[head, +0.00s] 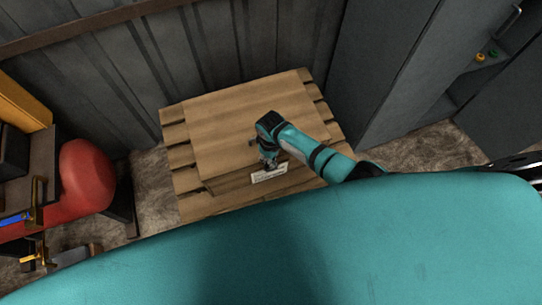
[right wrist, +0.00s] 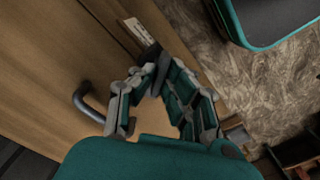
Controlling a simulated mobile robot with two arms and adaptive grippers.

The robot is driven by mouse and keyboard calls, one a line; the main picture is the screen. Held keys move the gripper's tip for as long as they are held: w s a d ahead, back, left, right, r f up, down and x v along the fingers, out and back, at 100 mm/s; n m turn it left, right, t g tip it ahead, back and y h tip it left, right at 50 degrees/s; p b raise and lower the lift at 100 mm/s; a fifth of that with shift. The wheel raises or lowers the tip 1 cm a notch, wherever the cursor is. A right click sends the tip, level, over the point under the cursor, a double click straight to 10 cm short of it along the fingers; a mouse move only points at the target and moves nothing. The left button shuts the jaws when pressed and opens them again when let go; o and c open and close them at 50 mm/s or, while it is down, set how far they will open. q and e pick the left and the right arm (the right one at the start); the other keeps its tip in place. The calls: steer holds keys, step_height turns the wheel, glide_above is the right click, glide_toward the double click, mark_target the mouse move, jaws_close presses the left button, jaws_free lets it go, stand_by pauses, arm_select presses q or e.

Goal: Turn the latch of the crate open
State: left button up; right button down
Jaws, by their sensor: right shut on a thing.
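The wooden crate (head: 225,125) stands against the dark wall in the head view. Its front side and a white label (head: 270,174) face me. My right gripper (head: 268,163) is at the crate's front upper edge, by the label. In the right wrist view the fingers of the right gripper (right wrist: 152,88) are closed on a small dark piece, which looks like the latch (right wrist: 153,58), next to the white label (right wrist: 137,33). The fingers hide part of it, so its exact angle cannot be told. My left gripper is not in view.
A bent grey handle (right wrist: 82,98) sticks out of the wood beside the gripper. Grey cabinets (head: 400,60) stand right of the crate. A red rounded object (head: 85,178) and shelving are at the left. Bare floor (head: 152,180) lies between them and the crate.

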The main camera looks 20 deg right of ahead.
steer(key=n, duration=0.5)
steer(key=shift+n+p, duration=0.3)
steer(key=shift+p, duration=0.05)
steer(key=n, duration=0.5)
steer(key=shift+n, duration=0.4)
steer(key=c, duration=1.4)
jaws_free()
steer(key=shift+r, duration=0.15)
step_height(320, 180, up, 12)
steer(key=shift+s, duration=0.1)
